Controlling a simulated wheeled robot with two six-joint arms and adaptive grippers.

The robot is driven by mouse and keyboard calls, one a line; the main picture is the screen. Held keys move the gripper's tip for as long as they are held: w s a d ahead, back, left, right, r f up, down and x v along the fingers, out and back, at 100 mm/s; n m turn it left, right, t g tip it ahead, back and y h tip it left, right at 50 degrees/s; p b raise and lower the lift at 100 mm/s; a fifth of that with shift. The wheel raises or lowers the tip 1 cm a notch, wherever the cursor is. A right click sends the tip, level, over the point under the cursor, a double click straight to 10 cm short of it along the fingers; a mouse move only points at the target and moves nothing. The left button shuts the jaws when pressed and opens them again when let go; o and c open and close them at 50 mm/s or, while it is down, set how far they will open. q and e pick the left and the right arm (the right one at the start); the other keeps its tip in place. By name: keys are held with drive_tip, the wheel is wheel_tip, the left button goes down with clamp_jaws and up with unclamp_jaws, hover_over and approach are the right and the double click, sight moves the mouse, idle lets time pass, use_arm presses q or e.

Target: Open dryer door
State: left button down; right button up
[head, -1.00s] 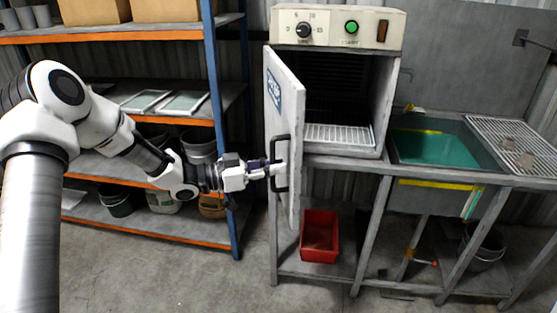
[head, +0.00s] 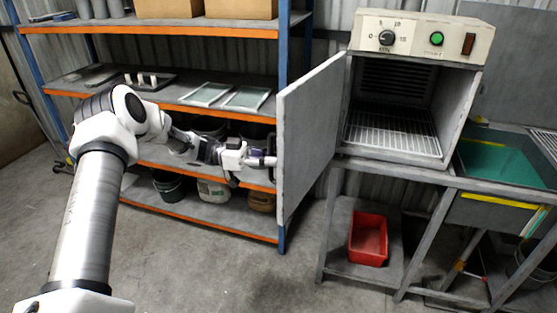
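The dryer (head: 420,48) is a cream and grey box on a metal stand, with a dial, a green button and a switch on its top panel. Its grey door (head: 312,135) stands wide open, swung out to the left, and its inner face shows. The chamber is empty apart from a wire rack (head: 390,132). My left gripper (head: 262,162) is at the outer side of the door, by the dark handle (head: 271,150). The door edge partly hides the handle, and I cannot tell whether the fingers are closed on it. My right gripper is not in view.
Shelving (head: 200,208) with tubs, frames and boxes stands behind my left arm. A red bin (head: 368,239) sits on the stand's lower shelf. A sink with green inside (head: 495,162) is right of the dryer. The floor in front is clear.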

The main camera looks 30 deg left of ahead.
use_arm(q)
drive_tip(key=shift+r, duration=0.1)
drive_tip(key=c, duration=1.2)
unclamp_jaws()
drive_tip(key=shift+a, duration=0.1)
drive_tip(key=v, duration=1.1)
drive_tip(key=shift+s+a, duration=0.3)
